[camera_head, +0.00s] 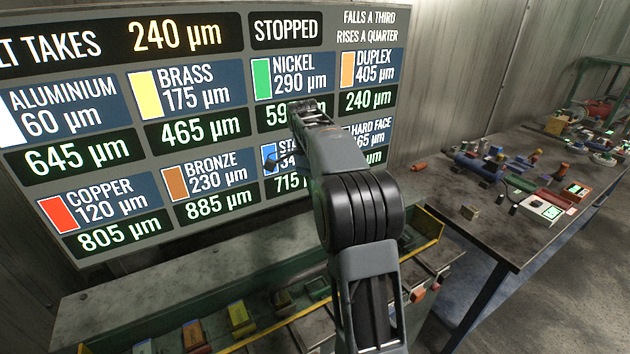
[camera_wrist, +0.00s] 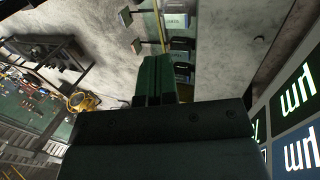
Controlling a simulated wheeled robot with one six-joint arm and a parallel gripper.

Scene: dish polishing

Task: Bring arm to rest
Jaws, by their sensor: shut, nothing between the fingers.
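My gripper (camera_wrist: 155,80) shows in the wrist view as two dark green fingers side by side, closed together with nothing between them. The dark wrist body fills the lower middle of that view. In the head view my arm rises from the bottom, bends at a black elbow joint, and reaches up in front of the large display board (camera_head: 205,150). The gripper itself cannot be made out clearly in the head view. The board reads 240 µm and STOPPED, with rows of metal names and figures; my arm covers part of its steel entry.
A grey bench (camera_head: 180,285) below the board has a rack with several coloured blocks, such as a yellow block (camera_head: 240,318). At right, a dark table (camera_head: 450,205) bears many small parts and a white box (camera_head: 542,210). Open floor (camera_head: 580,290) shows at lower right.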

